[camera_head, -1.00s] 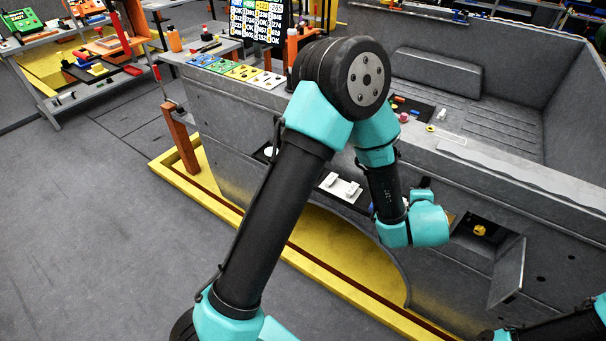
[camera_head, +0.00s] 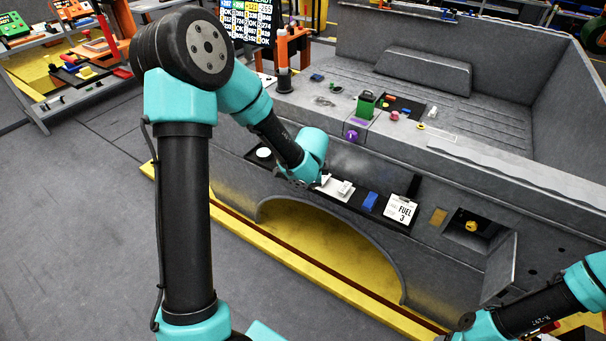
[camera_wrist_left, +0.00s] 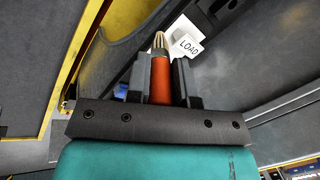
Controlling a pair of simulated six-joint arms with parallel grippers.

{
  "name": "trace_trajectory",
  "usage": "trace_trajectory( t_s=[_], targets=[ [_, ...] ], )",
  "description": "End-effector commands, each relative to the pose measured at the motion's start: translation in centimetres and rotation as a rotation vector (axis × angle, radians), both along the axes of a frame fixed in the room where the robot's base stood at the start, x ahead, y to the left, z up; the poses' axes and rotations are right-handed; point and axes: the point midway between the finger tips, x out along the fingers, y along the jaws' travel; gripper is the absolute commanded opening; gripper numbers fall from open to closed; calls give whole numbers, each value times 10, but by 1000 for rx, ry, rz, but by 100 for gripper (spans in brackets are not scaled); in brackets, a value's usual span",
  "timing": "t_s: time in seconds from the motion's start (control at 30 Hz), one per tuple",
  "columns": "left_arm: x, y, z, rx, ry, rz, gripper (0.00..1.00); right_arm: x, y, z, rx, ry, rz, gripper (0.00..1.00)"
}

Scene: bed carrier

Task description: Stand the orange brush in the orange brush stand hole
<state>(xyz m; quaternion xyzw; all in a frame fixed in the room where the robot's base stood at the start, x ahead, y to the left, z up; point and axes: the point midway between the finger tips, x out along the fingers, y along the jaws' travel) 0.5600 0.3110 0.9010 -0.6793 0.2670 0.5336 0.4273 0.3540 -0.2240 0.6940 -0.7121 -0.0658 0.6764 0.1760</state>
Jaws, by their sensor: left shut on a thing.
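The orange brush (camera_wrist_left: 160,78) is between the two dark fingers of my left gripper (camera_wrist_left: 160,88) in the left wrist view. Its orange handle is clasped and its tan tip points away from the wrist. In the head view my left wrist is over the dark shelf (camera_head: 352,202) on the vehicle's side; the fingers and brush are hidden behind it. My right gripper is not visible.
The shelf carries white blocks (camera_head: 337,188), a blue block (camera_head: 370,201) and a FUEL card (camera_head: 400,209). A green container (camera_head: 366,105) and small parts sit on the rim above. An open hatch door (camera_head: 501,268) is at right. A LOAD card (camera_wrist_left: 187,47) shows in the wrist view.

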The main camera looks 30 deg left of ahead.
Motion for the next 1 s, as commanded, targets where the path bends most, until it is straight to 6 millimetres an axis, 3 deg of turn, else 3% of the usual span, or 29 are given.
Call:
trace_trajectory(
  t_s=[0.6, 1.0],
  targets=[
    [-13, 30, 6, -41, 172, -162, 0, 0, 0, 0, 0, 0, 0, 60],
    [-33, 12, 10, -50, 303, -303, 0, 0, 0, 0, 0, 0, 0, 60]
  ],
)
